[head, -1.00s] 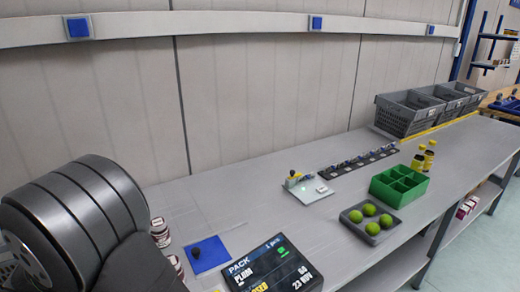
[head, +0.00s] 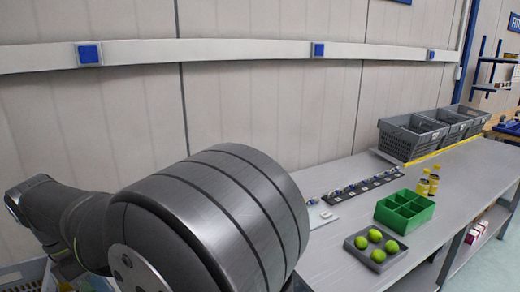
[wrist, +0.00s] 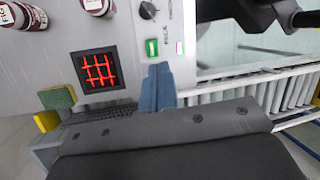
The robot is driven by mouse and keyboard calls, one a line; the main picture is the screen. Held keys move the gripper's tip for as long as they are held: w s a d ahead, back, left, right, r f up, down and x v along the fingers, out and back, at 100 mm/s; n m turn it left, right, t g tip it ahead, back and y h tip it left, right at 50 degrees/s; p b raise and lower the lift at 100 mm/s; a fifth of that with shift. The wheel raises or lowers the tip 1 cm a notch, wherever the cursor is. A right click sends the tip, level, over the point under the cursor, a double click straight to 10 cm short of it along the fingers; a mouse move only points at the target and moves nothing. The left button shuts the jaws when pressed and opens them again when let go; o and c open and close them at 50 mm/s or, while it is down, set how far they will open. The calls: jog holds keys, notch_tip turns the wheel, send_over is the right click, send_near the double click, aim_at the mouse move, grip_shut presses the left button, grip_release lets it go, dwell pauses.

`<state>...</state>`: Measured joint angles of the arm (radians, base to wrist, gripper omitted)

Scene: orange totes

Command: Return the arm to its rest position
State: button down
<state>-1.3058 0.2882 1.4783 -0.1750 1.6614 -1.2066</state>
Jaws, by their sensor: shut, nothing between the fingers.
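My gripper shows in the wrist view as two blue-grey fingers (wrist: 157,88) pressed together, with nothing between them. They point toward a pale surface with a dark panel showing a red grid (wrist: 98,70). I cannot tell how far the fingertips are from that surface. In the head view my dark grey arm fills the lower left and middle, with a large rounded joint near the camera. The gripper cannot be made out there. The arm hides the near part of the bench.
The grey bench (head: 455,180) holds a green divided box (head: 405,211), a tray (head: 352,245) of green balls, yellow bottles (head: 428,184) and grey crates (head: 412,137).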

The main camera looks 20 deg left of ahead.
notch_tip(320, 180, up, 9)
jog(key=d+m+g+y, duration=0.1)
jog(key=m+y, duration=0.1)
jog(key=y, duration=0.1)
notch_tip(320, 180, down, 9)
notch_tip(320, 180, up, 9)
jog(key=shift+w+a+f+m+y, duration=0.1)
jog(key=shift+w+a+f+m, duration=0.25)
jog(key=shift+a+f, duration=0.2)
jog(key=shift+w+a+f+m+y, duration=0.1)
jog(key=shift+w+a+f+m, duration=0.1)
jog(key=shift+a+f+m, duration=0.3)
jog(key=shift+w+a+f+m+y, duration=0.1)
jog(key=shift+w+a+f+m, duration=0.2)
jog(key=shift+a+f, duration=0.3)
jog(key=shift+r, duration=0.15)
notch_tip(320, 180, up, 3)
jog(key=s+d+n, duration=0.2)
jog(key=d, duration=0.1)
notch_tip(320, 180, down, 9)
jog(key=shift+w+d+r, duration=0.1)
jog(key=shift+d+r, duration=0.05)
jog(key=shift+r, duration=1.1)
jog(key=shift+d+r, duration=0.15)
jog(key=shift+r, duration=1.1)
